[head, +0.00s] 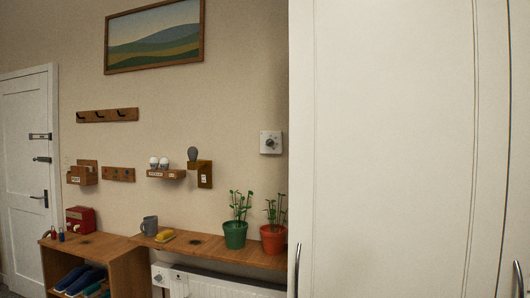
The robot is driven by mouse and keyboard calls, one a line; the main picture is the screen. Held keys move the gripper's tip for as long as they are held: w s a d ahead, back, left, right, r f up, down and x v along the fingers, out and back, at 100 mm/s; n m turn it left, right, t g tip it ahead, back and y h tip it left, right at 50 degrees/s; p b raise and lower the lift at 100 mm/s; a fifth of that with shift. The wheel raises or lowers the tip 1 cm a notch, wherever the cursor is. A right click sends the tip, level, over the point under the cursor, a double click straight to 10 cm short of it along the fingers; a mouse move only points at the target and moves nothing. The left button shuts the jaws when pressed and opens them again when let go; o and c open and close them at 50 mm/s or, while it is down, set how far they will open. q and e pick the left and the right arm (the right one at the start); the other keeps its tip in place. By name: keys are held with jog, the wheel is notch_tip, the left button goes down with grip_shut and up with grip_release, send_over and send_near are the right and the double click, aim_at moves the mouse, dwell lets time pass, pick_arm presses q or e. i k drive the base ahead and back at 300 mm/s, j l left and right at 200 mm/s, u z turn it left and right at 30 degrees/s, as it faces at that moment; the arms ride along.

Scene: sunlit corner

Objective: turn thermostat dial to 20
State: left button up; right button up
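A square pale plate with a round grey dial (269,143), which looks like the thermostat, is fixed on the beige wall just left of the tall white cabinet. Its markings are too small to read, so I cannot tell its setting. A second small dial-like fitting (158,279) shows low down at the left end of the white radiator (230,287). Neither of my grippers is in view.
A wooden shelf (205,252) below holds a green pot (235,236), a red pot (272,240), a grey mug (149,226) and a yellow block (164,235). The white cabinet (390,150) fills the right side. Small wall holders (165,174) hang left. A white door (25,170) stands far left.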

aim_at(269, 142)
jog(key=i+j+z, duration=0.2)
jog(key=z, duration=1.4)
jog(key=i+j, duration=0.1)
jog(key=j, duration=2)
jog(key=i+z, duration=0.05)
